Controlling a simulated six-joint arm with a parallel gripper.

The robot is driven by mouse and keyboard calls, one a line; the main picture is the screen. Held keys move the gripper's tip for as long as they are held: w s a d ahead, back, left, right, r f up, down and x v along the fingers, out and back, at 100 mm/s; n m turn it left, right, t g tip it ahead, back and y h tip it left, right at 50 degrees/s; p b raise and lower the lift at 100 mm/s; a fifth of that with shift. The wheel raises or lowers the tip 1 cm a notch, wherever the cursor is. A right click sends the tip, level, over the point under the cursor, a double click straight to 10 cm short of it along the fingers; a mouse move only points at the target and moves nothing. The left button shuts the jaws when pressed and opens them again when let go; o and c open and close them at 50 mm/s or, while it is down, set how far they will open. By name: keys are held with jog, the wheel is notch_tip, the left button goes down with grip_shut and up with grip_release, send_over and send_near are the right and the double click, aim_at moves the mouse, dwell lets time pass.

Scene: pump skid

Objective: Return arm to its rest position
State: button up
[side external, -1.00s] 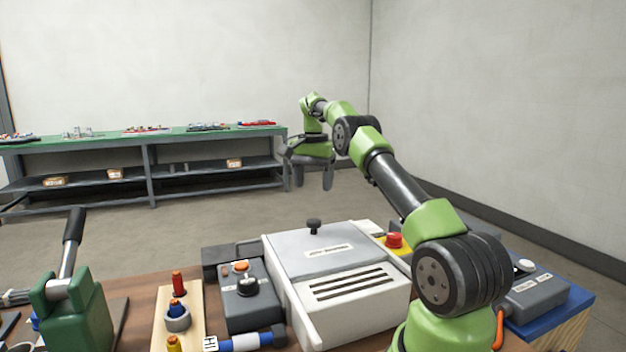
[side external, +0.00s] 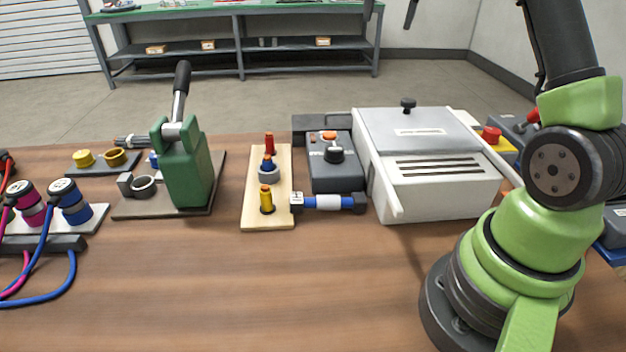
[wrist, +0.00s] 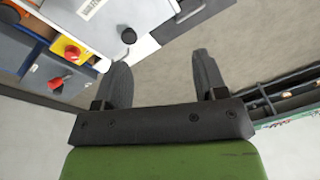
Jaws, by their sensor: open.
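My gripper (wrist: 162,72) is open and empty in the wrist view, with its two dark fingers well apart. Floor shows between and beyond the fingers. In the side external view only the fingertips of my gripper (side external: 390,14) show at the top edge, hanging in the air above and behind the workbench (side external: 230,290). The rest of the gripper and most of the forearm are cut off by the frame.
A white lidded box (side external: 440,185) stands beside my base, with a red button (side external: 491,135) to its right. A green lever press (side external: 186,170), a wooden peg board (side external: 254,205) and a grey switch box (side external: 335,175) stand left. The bench front is clear.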

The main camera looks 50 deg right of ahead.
jog(key=s+a+r+n+t+y, duration=0.15)
jog(key=s+a+n, duration=0.35)
jog(key=a, duration=0.5)
jog(key=s+a+r+n+t, duration=0.25)
jog(key=s+a, duration=0.35)
jog(key=a, duration=0.4)
jog(key=s+a+f+n+t+y, duration=0.1)
jog(key=s+a+f+n, duration=0.1)
jog(key=s+a+f, duration=0.2)
jog(key=s, duration=0.3)
jog(key=shift+f+t, duration=0.2)
jog(key=shift+t, duration=0.1)
jog(key=shift+s, duration=0.1)
jog(key=shift+c, duration=0.2)
